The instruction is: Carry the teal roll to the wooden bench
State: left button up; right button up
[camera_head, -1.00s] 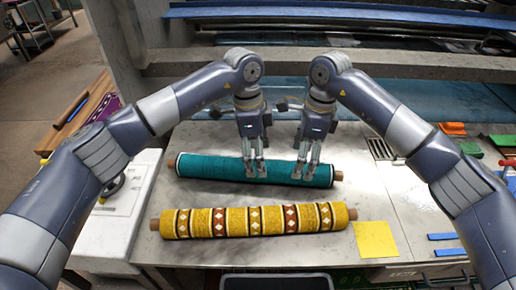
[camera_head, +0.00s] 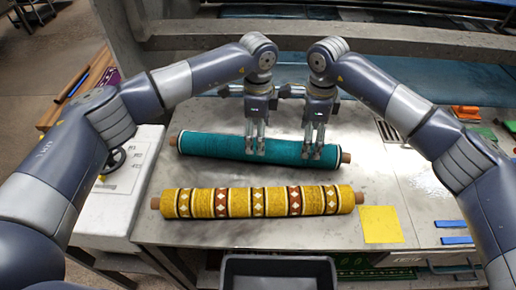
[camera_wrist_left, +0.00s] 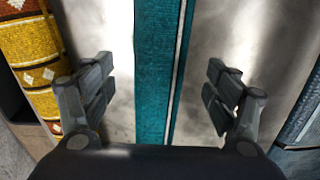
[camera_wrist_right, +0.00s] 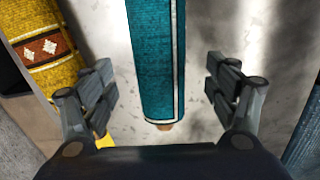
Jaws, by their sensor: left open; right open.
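The teal roll (camera_head: 205,146) lies on the grey metal table behind the yellow patterned roll, its brown core showing at each end. My left gripper (camera_head: 255,150) is open above the roll's middle. In the left wrist view the teal roll (camera_wrist_left: 158,70) runs between the spread fingers with gaps on both sides. My right gripper (camera_head: 313,153) is open above the roll's right part. In the right wrist view the teal roll (camera_wrist_right: 152,60) and its core end lie between the open fingers. A wooden bench (camera_head: 88,84) is partly visible at the left, behind my left arm.
The yellow patterned roll (camera_head: 258,202) lies in front on the table (camera_head: 200,238). A yellow square (camera_head: 381,224) and blue strips (camera_head: 457,240) lie at the right. A white unit (camera_head: 125,190) adjoins the left side.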

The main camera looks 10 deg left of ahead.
pick_arm(q)
notch_tip(320, 180, down, 6)
pick_arm(e)
notch_tip(320, 180, down, 6)
pick_arm(q)
jog(key=c, duration=1.9)
pick_arm(e)
jog(key=c, duration=1.9)
